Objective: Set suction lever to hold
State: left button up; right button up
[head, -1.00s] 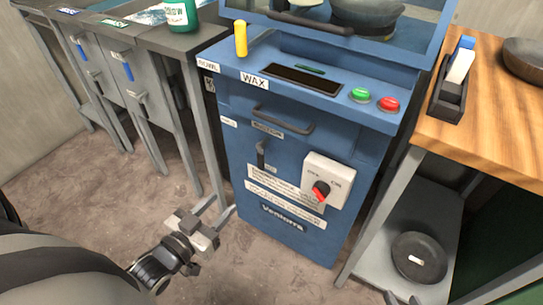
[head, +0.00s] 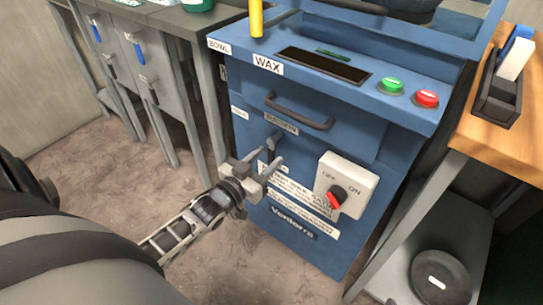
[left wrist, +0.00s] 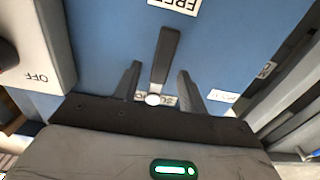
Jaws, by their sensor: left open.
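The dark suction lever (head: 273,141) is on the front of the blue machine, under the SUCTION label (head: 281,124). In the left wrist view the lever (left wrist: 167,58) reaches from near the SUCTION label toward the FREE label (left wrist: 176,5), which means downward on the machine. The HOLD label (head: 239,113) is left of the lever in the head view. My left gripper (head: 270,161) is open at the lever. In the left wrist view its two fingers (left wrist: 158,85) stand on either side of the lever, with visible gaps. My right gripper is not clearly in view.
A dark drawer-type handle (head: 300,112) is above the lever. A white OFF/ON switch box (head: 346,187) with a red knob is to its right. Green (head: 391,86) and red (head: 427,98) buttons are on the top ledge. A wooden table (head: 490,130) stands at the right.

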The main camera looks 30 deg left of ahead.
pick_arm(q)
jog(key=shift+w+d, duration=0.1)
jog(key=shift+w, duration=1.25)
grip_shut()
